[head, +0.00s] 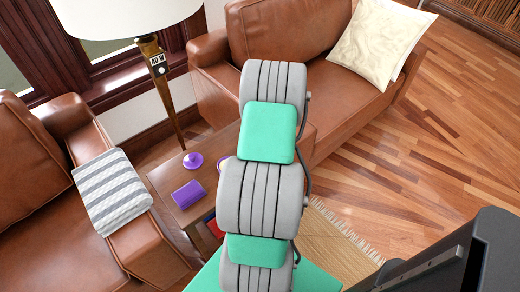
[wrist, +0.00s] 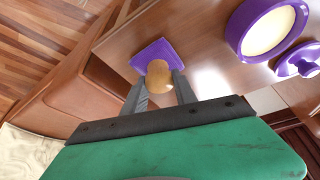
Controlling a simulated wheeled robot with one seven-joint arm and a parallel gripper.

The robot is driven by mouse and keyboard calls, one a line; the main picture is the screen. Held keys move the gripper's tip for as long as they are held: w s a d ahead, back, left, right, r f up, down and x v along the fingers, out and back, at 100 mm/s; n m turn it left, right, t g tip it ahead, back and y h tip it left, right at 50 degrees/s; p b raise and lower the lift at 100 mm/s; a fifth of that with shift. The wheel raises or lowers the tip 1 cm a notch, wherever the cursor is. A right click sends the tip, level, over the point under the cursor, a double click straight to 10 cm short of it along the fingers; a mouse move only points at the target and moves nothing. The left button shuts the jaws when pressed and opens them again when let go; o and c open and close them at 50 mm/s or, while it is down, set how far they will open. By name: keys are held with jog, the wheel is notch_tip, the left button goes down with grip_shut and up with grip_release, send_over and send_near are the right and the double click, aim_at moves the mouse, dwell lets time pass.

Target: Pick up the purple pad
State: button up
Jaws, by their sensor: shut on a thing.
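The purple pad (wrist: 150,52) is a flat, squarish piece in the wrist view, over the wooden side table near its edge. A rounded tan knob (wrist: 159,73) stands on its near side. My gripper (wrist: 159,86) is shut on this knob, one grey finger on each side. I cannot tell whether the pad touches the table top. In the head view my arm hides my gripper and the held pad.
The side table (head: 160,177) bears a flat purple square (head: 188,194) and a knobbed purple disc (head: 193,160). A round purple dish with a cream middle (wrist: 268,27) is beside the pad. Leather sofas (head: 345,95) and a lamp (head: 168,95) crowd the table; open floor lies right.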

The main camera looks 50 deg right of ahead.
grip_shut()
jog(key=shift+r, duration=0.45)
notch_tip(320, 180, up, 3)
jog(key=shift+s+a, duration=0.1)
jog(key=s+a+r+p, duration=0.1)
jog(key=s+a+r, duration=0.7)
jog(key=a, duration=0.3)
jog(key=shift+a+r, duration=0.15)
jog(key=shift+r, duration=0.4)
